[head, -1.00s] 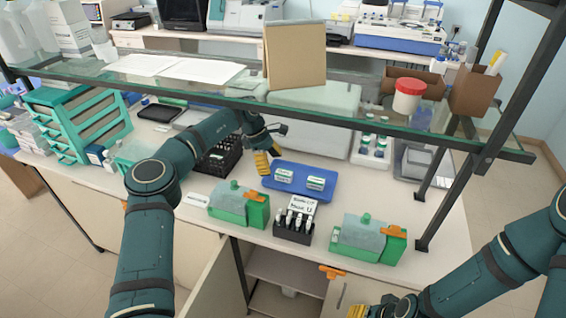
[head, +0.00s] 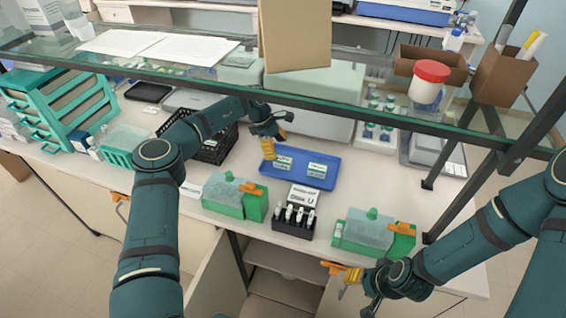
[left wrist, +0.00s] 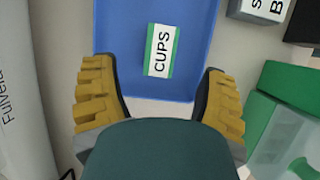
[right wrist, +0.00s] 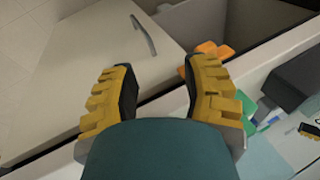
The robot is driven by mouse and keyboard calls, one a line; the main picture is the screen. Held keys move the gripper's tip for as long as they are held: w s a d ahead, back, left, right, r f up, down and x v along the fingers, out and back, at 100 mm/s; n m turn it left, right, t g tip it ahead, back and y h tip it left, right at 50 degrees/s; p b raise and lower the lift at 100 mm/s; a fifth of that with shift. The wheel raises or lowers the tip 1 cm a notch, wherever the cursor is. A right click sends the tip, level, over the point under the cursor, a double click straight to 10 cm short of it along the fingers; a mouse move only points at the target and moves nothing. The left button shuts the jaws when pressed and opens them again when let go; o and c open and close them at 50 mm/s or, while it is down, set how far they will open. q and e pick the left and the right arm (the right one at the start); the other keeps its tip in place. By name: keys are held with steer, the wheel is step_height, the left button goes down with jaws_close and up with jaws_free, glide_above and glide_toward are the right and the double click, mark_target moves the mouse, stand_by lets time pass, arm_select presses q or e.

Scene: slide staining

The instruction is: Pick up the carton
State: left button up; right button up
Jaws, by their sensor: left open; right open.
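Two small white-and-green cartons lie in the blue tray (head: 334,180), a left one (head: 282,163) and a right one (head: 317,168). In the left wrist view a carton labelled CUPS (left wrist: 160,50) lies in the blue tray, ahead of and between my fingers. My left gripper (head: 269,146) is open and empty at the tray's left edge; its fingers also show in the left wrist view (left wrist: 158,75). My right gripper (head: 352,283) is open and empty in front of the bench, beside the cabinet; its fingers show in the right wrist view (right wrist: 163,70).
A glass shelf (head: 200,83) runs above the bench, over the tray's back area. Green staining boxes (head: 235,198) (head: 374,235) and a black vial rack (head: 290,220) stand in front of the tray. A black crate (head: 212,148) stands behind my left arm. A cabinet door below stands open.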

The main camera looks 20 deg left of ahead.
mark_target(281, 158)
arm_select(q)
steer(key=shift+x, duration=3.25)
steer(key=shift+a, duration=0.15)
steer(key=shift+f, duration=0.1)
steer(key=shift+c, duration=0.4)
steer(key=c, duration=1.1)
